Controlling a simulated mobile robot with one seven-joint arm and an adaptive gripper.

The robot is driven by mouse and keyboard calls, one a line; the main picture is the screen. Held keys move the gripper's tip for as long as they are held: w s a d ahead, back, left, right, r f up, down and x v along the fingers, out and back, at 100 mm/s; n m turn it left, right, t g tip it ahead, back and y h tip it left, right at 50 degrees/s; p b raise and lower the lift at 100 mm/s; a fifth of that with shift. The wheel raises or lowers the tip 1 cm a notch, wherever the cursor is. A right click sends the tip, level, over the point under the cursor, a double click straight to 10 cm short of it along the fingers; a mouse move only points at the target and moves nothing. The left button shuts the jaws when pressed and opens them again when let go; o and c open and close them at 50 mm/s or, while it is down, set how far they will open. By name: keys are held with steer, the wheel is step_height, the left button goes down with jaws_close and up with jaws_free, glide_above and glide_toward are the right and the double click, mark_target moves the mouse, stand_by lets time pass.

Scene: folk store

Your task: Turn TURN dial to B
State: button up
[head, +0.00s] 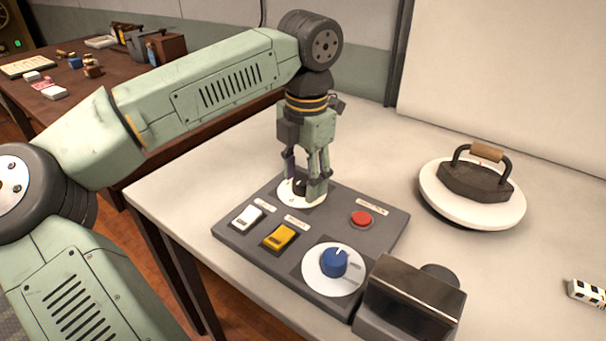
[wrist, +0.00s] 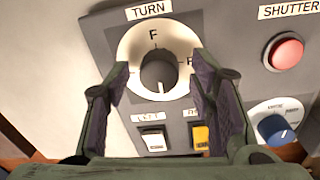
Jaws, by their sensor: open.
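The TURN dial (wrist: 158,69) is a dark round knob on a white disc, below a TURN label. Its pale pointer mark is on the side toward the bottom of the wrist picture. A letter like F shows above the knob, and another letter at right is partly covered by a finger. I cannot make out a B. In the head view the dial's white disc (head: 290,198) shows at the panel's far corner, its knob mostly hidden. My gripper (head: 304,184) points down over it, open, with one finger on each side of the knob in the wrist view (wrist: 161,64), seemingly apart from it.
The grey panel (head: 235,232) also carries a white switch (head: 247,217), a yellow switch (head: 280,236), a red SHUTTER button (head: 361,219) and a blue dial (head: 334,263). A dark box-shaped device (head: 410,298) stands at its near-right end. A flat iron (head: 475,182) sits on a white disc behind.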

mark_target(305, 181)
step_height(305, 181, up, 12)
steer(key=shift+s+d, duration=0.2)
steer(key=shift+s, duration=0.05)
stand_by(0.5)
